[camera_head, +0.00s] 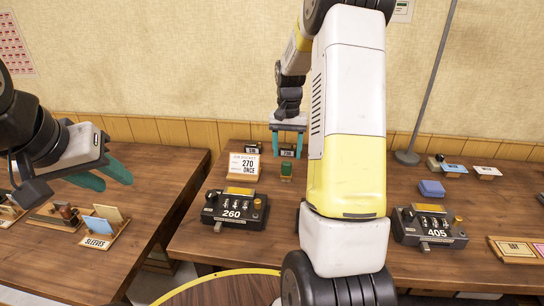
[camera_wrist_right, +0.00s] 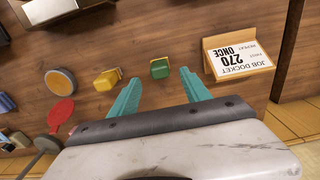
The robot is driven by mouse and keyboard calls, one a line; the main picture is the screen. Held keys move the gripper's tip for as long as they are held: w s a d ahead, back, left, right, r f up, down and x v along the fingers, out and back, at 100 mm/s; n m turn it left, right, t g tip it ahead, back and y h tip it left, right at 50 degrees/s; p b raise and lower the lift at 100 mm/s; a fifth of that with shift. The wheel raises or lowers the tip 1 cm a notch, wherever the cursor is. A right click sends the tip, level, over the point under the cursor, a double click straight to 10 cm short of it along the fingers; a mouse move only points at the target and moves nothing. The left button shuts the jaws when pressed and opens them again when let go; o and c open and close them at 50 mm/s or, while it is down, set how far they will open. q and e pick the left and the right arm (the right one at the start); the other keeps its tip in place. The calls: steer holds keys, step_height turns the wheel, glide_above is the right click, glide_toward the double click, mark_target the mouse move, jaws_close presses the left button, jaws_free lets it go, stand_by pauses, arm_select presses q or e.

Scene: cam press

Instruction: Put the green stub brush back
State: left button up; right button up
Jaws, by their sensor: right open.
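The green stub brush (camera_head: 286,170) stands on the right-hand table, just right of the job docket card. It also shows in the right wrist view (camera_wrist_right: 160,68), a small green block just beyond the fingertips and roughly centred between them. My right gripper (camera_head: 287,154) is open and empty above and behind the brush in the head view; its two teal fingers also show in the right wrist view (camera_wrist_right: 161,77). Contact with the brush cannot be made out. My left gripper (camera_head: 116,184) is open and empty over the left table.
The job docket card (camera_head: 243,166) reads 270 ONCE. Presses marked 260 (camera_head: 235,211) and 405 (camera_head: 429,226) stand nearer the front. A yellow block (camera_wrist_right: 106,79) sits beside the brush. A blue block (camera_head: 431,188) lies right. The SLEEVES rack (camera_head: 97,242) is on the left table.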

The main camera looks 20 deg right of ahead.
mark_target(287, 162)
step_height(287, 162, up, 3)
steer(key=shift+r, duration=0.2)
steer(key=s+a+r+n+t+y, duration=0.1)
steer(key=s+a+r+n+t, duration=0.1)
steer(key=s+a+r, duration=0.45)
steer(key=s+a+r+n+t, duration=0.2)
steer(key=s+a+r, duration=0.2)
steer(key=s+r, duration=0.4)
steer(key=s+a+f+n+t+y, duration=0.1)
steer(key=s+a+t, duration=0.1)
steer(key=s, duration=0.8)
steer(key=shift+s+a+n, duration=0.15)
steer(key=shift+a+n, duration=0.25)
steer(key=shift+a, duration=0.2)
